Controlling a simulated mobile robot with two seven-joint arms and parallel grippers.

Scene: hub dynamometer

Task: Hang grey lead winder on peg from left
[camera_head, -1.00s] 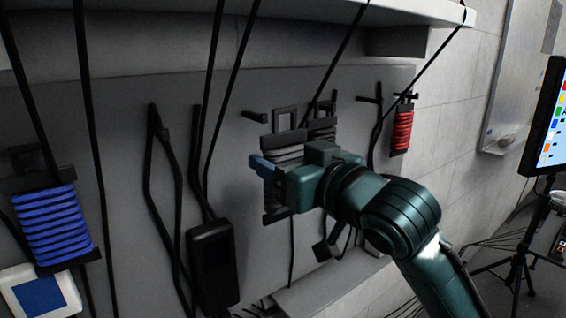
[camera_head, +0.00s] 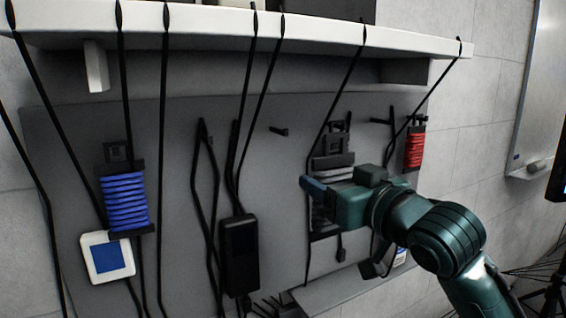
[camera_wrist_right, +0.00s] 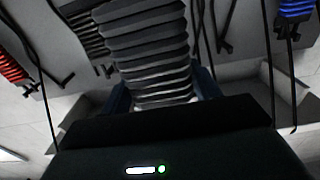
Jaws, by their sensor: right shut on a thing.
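A grey lead winder (camera_head: 333,162) with ribbed windings is held upright in front of the grey board. My right gripper (camera_head: 313,187) is shut on it, with blue fingers at its sides. The right wrist view shows the winder (camera_wrist_right: 155,55) between the fingers, its lower end hidden by the gripper body. A second dark grey winder (camera_wrist_right: 85,32) shows behind it to the left; in the head view the held one largely overlaps it. A bare peg (camera_head: 279,131) sticks out of the board left of the held winder. My left gripper is not in view.
A blue winder (camera_head: 126,202) hangs at the left above a white-and-blue device (camera_head: 107,257). A black box (camera_head: 239,255) hangs mid-board. A red winder (camera_head: 415,148) hangs at the right near another peg (camera_head: 381,121). Black cables slant down from the white shelf (camera_head: 210,22).

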